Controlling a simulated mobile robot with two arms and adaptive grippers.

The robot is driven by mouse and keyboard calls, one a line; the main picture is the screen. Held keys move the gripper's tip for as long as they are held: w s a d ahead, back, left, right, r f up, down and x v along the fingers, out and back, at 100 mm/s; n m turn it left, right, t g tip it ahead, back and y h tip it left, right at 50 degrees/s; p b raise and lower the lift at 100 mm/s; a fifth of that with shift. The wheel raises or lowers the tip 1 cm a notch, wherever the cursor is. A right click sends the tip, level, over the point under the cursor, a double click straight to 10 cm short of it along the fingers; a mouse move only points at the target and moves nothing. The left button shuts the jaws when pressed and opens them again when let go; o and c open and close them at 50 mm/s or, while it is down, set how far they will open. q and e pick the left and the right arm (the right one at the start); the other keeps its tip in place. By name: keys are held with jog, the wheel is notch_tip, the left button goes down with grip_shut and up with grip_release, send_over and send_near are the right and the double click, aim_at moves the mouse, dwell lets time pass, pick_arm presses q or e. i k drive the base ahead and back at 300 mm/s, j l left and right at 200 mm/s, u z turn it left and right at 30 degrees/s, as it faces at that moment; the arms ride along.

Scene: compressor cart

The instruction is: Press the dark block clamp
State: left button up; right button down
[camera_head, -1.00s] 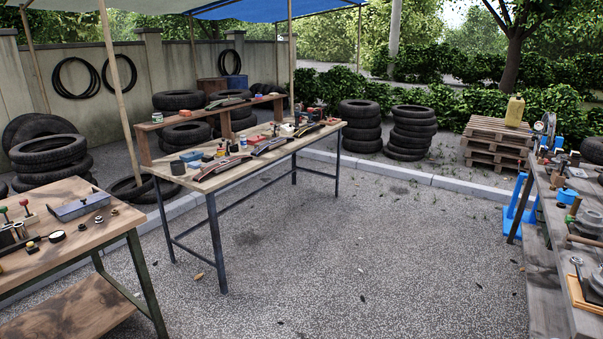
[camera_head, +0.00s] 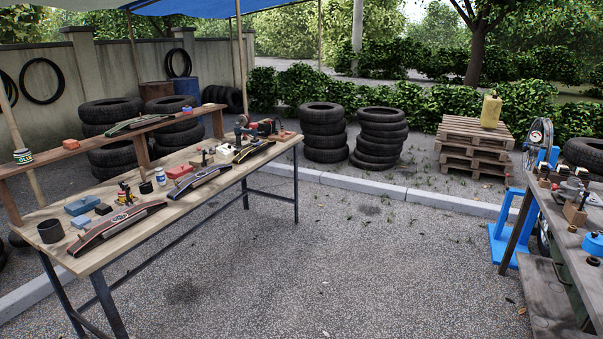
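I cannot pick out the dark block clamp for certain at this distance. On the long wooden table (camera_head: 150,203) at left stand small dark devices: one with a yellowish part (camera_head: 125,193) near the front left, and one (camera_head: 205,157) farther back. On the right-hand bench (camera_head: 560,225), a wooden block with metal parts (camera_head: 575,209) stands among dark and metal items that are too small to tell apart. Neither of my grippers is in view.
Open gravel (camera_head: 350,270) lies between the table and the bench. A blue stand (camera_head: 508,230) is beside the bench's far end. A kerb (camera_head: 430,198), tyre stacks (camera_head: 323,133) and pallets (camera_head: 480,147) with a yellow can (camera_head: 490,110) are behind.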

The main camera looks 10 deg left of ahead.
aim_at(121, 183)
jog(key=i+u, duration=0.5)
jog(key=i+l+u, duration=0.25)
jog(key=i+u, duration=0.25)
jog(key=i+l+u, duration=1.25)
jog(key=l+u, duration=0.25)
jog(key=l, duration=0.2)
jog(key=i+l+u, duration=0.1)
jog(key=l+u, duration=0.35)
jog(key=l, duration=0.3)
